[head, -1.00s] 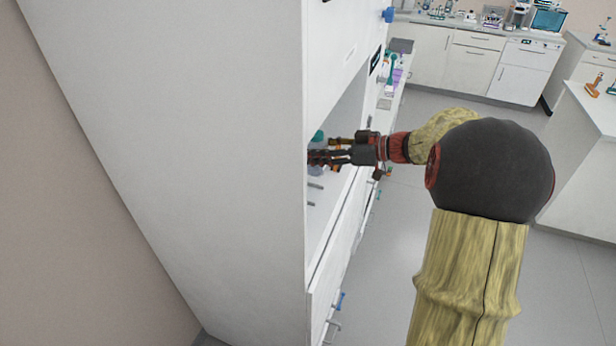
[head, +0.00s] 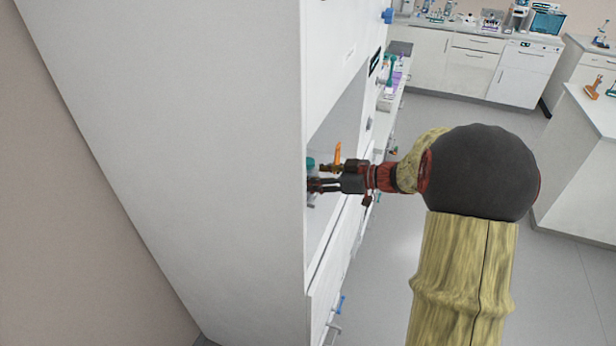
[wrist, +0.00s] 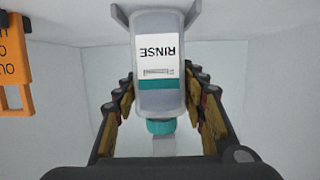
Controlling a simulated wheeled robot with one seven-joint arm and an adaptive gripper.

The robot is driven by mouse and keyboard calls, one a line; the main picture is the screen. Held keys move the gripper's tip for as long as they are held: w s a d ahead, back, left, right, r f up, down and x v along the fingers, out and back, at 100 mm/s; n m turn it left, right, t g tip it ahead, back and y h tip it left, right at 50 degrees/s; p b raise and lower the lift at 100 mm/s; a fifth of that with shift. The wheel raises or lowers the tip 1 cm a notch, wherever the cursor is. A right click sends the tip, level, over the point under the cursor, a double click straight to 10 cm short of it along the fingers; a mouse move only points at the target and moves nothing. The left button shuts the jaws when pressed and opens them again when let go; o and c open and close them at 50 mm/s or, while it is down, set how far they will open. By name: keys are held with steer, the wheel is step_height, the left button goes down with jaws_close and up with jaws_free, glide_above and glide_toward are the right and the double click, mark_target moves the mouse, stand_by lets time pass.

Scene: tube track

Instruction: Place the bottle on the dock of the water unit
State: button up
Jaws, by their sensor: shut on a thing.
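The bottle (wrist: 157,101) is translucent grey with a white RINSE label, a teal band and a teal cap; its label reads upside down in the wrist view. In the head view only its teal cap (head: 311,163) and a little of its body show at the cabinet edge. My gripper (wrist: 160,82) is shut on the bottle, with a finger along each side. In the head view my gripper (head: 314,185) reaches into the recess of the white unit (head: 338,125). Grey prongs (wrist: 120,15) flank the bottle's far end; whether they touch it is unclear.
An orange tag with dark lettering (wrist: 14,60) hangs at the left of the wrist view, close to my gripper. The tall white cabinet side (head: 200,150) hides much of the recess. Open grey floor (head: 400,260) lies to the right.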

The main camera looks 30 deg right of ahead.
steer(key=shift+f, duration=0.1)
steer(key=o, duration=1.3)
steer(key=shift+o, duration=0.2)
steer(key=shift+r, duration=0.2)
steer(key=p+v, duration=0.1)
steer(key=v, duration=1.1)
